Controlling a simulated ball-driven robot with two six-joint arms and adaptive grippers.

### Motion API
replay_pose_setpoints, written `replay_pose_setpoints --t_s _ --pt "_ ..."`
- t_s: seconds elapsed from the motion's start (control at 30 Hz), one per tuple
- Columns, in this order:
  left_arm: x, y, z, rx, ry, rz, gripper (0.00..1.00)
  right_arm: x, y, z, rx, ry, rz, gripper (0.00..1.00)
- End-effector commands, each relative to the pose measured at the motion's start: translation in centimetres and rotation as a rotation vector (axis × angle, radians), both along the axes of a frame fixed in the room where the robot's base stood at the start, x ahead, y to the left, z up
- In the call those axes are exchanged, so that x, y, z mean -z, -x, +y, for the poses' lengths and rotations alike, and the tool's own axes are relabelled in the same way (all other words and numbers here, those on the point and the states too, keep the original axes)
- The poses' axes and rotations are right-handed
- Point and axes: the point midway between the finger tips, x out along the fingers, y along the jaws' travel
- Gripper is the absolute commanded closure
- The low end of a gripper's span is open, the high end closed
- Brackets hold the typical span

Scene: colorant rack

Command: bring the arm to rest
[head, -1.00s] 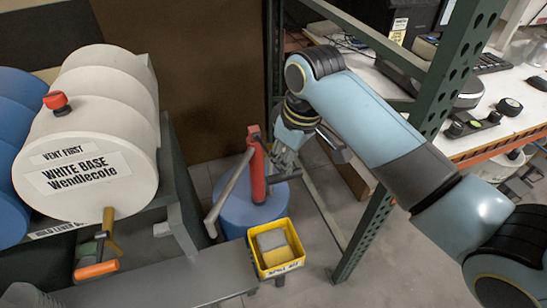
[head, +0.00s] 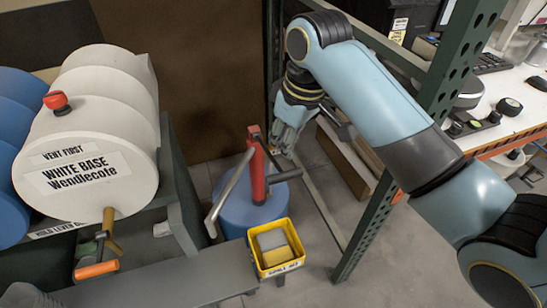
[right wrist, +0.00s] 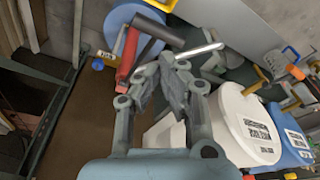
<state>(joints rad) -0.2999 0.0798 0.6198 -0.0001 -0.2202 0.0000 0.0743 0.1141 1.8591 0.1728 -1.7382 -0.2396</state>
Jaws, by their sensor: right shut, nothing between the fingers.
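My right gripper (head: 287,140) hangs in the upper middle of the head view, at the end of my bent right arm. It is beside and above the red pump (head: 256,170) on the blue drum (head: 240,208), to the right of the pump's upright body. In the right wrist view my gripper's fingers (right wrist: 170,72) are together with nothing between them. There the red pump (right wrist: 128,56) shows to the left beyond the fingers. Whether the gripper touches the pump's handle cannot be told. My left gripper is not in view.
A white drum (head: 100,125) labelled White Base lies on a rack at left, next to a blue drum (head: 10,120). A yellow bin (head: 277,250) is below the pump. A green perforated post (head: 445,80) and a cluttered bench (head: 515,90) stand behind and beside my arm.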

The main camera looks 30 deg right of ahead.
Motion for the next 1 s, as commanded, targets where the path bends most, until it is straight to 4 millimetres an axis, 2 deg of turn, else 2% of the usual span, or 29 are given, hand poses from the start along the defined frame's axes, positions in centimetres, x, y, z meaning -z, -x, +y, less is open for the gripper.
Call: replay_pose_setpoints --t_s 0.2,0.73,0.77,0.87,0.97,1.0 --pt "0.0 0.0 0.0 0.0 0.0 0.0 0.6 -1.4 0.0 0.0 -0.001 0.001 0.0 1.0" --pt "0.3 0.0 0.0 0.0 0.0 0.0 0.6 -1.0 0.2 0.0 0.0 0.001 0.003 1.0" --pt "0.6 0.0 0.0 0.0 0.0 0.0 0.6 -0.5 0.3 0.0 0.0 0.0 0.007 1.0" --pt "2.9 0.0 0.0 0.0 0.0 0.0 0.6 3.0 1.6 0.1 0.001 -0.001 0.039 1.0" --pt "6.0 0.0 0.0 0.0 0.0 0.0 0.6 9.5 4.4 0.0 0.007 -0.003 0.135 1.0" --pt "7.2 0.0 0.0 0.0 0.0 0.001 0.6 12.5 5.6 -0.1 0.013 -0.002 0.176 1.0"
